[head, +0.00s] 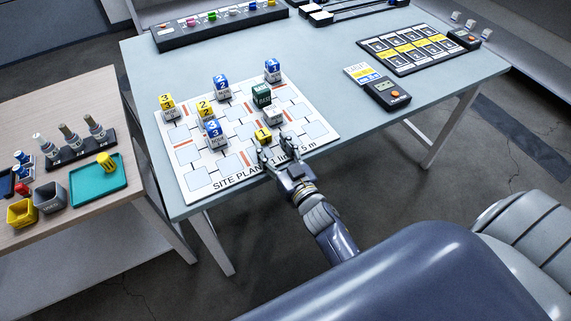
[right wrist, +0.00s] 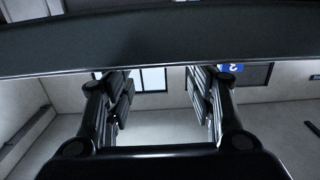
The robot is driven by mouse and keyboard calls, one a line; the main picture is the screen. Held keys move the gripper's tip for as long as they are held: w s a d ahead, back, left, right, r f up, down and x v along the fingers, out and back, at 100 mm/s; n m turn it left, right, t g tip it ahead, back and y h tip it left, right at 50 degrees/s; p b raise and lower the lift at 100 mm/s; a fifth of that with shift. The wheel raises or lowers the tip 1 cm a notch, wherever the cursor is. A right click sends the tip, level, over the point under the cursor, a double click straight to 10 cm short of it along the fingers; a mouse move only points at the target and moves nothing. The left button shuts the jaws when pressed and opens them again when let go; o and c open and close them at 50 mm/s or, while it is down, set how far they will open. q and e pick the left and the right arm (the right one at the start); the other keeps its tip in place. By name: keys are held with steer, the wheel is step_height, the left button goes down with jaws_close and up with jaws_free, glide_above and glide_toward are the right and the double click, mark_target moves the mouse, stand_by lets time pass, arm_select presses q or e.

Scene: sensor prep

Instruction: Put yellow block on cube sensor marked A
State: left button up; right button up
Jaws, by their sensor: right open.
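A yellow block marked 1 (head: 263,135) is on the site plan board (head: 200,182), near its front edge. My right gripper (head: 274,146) is open just in front of this block, with its fingers low over the board; no grip on it shows. Two more yellow blocks, marked 3 (head: 167,101) and 2 (head: 205,105), sit on white cubes at the board's left and middle. I cannot make out a letter A on any cube. In the right wrist view the open fingers (right wrist: 160,105) have nothing visible between them. My left gripper is not in view.
Blue-topped cubes marked 1 (head: 272,66), 2 (head: 221,81) and 3 (head: 213,128) and a green block (head: 261,94) stand close around on the board. A handheld meter (head: 387,93) lies right of it. A side table (head: 70,228) with trays is at left.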

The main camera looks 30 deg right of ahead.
steer(key=s, duration=0.8)
steer(key=shift+d+b, duration=0.15)
steer(key=shift+b, duration=0.15)
